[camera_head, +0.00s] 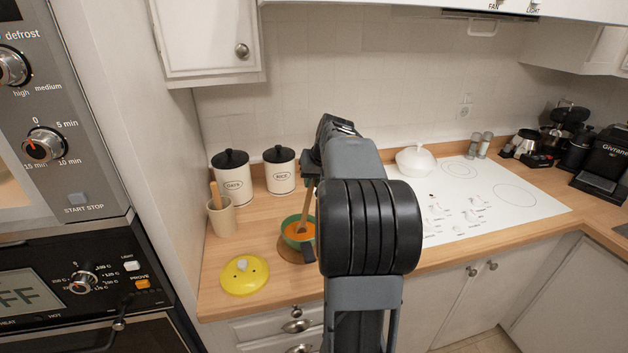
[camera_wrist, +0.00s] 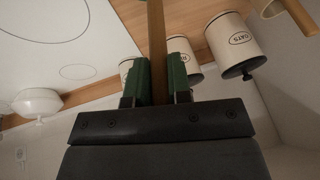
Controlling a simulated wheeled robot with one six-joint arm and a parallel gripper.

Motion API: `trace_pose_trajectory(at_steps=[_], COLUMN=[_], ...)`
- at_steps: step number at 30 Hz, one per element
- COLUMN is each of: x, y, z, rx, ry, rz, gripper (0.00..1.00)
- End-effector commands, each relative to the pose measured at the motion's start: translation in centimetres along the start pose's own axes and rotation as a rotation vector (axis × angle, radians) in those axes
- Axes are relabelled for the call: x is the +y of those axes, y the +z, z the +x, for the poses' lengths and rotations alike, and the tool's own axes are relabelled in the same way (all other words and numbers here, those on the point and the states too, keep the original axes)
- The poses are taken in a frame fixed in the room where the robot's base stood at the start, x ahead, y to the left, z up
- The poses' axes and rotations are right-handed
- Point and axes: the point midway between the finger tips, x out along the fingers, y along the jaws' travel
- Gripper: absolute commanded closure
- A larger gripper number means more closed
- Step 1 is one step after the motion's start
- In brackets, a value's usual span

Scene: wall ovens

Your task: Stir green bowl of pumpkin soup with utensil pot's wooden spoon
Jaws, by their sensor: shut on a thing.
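The green bowl (camera_head: 286,222) of orange soup (camera_head: 295,231) stands on a round brown base on the wooden counter, partly hidden by my arm. My gripper (camera_head: 311,168) is above the bowl and shut on the wooden spoon (camera_head: 307,203), whose lower end reaches down into the soup. The wrist view shows the spoon's handle (camera_wrist: 157,40) between the green fingers of my gripper (camera_wrist: 158,82). The spoon's tip is not visible. The beige utensil pot (camera_head: 221,218) stands left of the bowl with another wooden utensil (camera_head: 215,196) in it.
Two cream canisters (camera_head: 235,184) with black lids stand behind. A white lidded pot (camera_head: 415,163) sits on the white cooktop (camera_head: 480,199). The oven column (camera_head: 60,125) bounds the left.

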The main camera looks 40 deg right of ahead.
Motion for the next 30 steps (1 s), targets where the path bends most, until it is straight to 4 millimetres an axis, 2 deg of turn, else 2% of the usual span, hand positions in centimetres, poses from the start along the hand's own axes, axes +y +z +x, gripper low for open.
trace_pose_trajectory(at_steps=[11,30], x=[0.0,-0.1], y=[-0.4,-2.4], z=[-0.9,-5.8], rx=[0.001,0.001], ry=[0.000,0.000], rz=[0.000,-0.001], gripper=[1.00,1.00])
